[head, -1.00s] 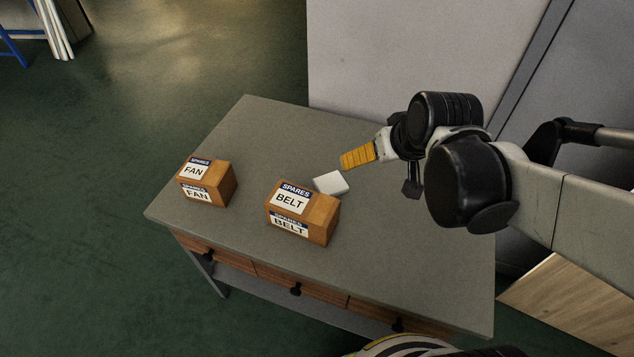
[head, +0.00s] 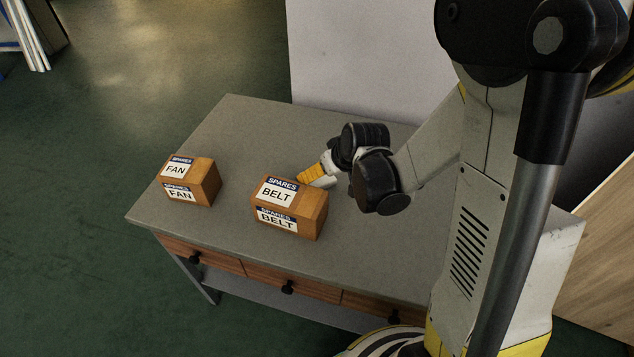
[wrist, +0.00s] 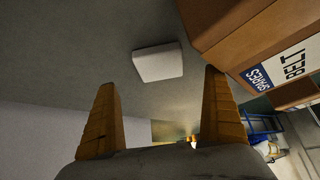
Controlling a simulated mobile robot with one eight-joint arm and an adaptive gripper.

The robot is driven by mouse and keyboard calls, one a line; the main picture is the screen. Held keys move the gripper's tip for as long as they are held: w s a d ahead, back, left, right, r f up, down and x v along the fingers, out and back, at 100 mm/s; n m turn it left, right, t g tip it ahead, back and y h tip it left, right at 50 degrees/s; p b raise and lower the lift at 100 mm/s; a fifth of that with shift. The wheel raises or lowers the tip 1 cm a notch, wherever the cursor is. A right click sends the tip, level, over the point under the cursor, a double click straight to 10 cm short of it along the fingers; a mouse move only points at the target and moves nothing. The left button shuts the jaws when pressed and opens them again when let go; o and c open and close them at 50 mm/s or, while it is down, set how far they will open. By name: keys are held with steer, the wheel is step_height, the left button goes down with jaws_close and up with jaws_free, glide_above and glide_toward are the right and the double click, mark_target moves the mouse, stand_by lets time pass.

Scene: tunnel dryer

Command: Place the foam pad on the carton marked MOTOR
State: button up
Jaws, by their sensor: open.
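The white foam pad (wrist: 157,62) lies flat on the grey table, ahead of my open fingers in the wrist view. In the head view the pad (head: 323,183) shows behind the BELT carton (head: 313,215), partly covered by my gripper. My gripper (head: 310,174) is low over the table beside the pad. In the wrist view my gripper (wrist: 158,80) has its two yellow fingers wide apart with nothing between them. The FAN carton (head: 206,184) stands to the left. I see no carton marked MOTOR.
The BELT carton (wrist: 235,35) is close on the right in the wrist view, near one finger. The table top (head: 240,125) is clear at the back left and between the cartons. A pale wall panel (head: 350,60) stands behind the table.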

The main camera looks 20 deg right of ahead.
mark_target(325, 182)
steer(key=shift+w+a+f, duration=0.1)
steer(key=shift+w+f, duration=0.3)
steer(key=shift+f, duration=0.2)
steer(key=b+x, duration=0.3)
steer(key=x, duration=0.3)
steer(key=shift+r, duration=0.1)
steer(key=c, duration=1)
